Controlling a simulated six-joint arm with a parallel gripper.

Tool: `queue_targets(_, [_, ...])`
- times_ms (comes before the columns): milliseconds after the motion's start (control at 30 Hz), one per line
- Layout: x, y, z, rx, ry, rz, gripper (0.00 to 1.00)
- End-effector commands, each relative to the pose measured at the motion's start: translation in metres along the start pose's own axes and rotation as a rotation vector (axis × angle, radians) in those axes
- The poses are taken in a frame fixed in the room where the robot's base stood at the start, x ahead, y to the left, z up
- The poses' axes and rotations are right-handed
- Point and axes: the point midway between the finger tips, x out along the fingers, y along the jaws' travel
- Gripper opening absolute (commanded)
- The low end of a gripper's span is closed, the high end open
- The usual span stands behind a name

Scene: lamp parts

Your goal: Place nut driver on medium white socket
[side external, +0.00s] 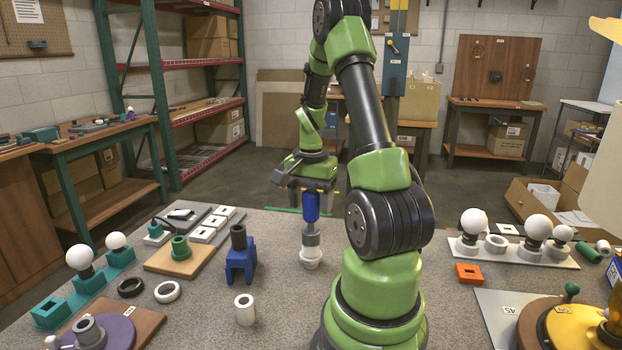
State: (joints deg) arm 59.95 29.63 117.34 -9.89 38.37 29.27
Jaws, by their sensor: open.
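The nut driver (311,208) has a blue handle and a grey lower part. It stands upright in the middle of the side external view. The white socket (311,257) is directly under it on the grey table, and the driver's lower end appears to rest on it. Exact seating cannot be told at this size. My gripper (312,191) is just above, pointing down, with its jaws open around the top of the blue handle. The handle's top is partly hidden by the gripper.
A blue stand (241,264) with a dark cylinder is to the left. A white cylinder (245,310) stands in front. A wooden board (185,256) with a green part lies further left. A tray (510,250) with white bulbs and an orange block (469,273) are right of my arm.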

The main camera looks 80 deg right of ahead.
Motion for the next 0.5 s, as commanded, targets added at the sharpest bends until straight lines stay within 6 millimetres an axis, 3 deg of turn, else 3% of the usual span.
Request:
queue_targets(300, [-0.068,-0.001,-0.001,0.000,0.007,-0.006,0.63])
queue_targets(500, [-0.102,-0.001,-0.001,-0.002,0.005,-0.004,0.63])
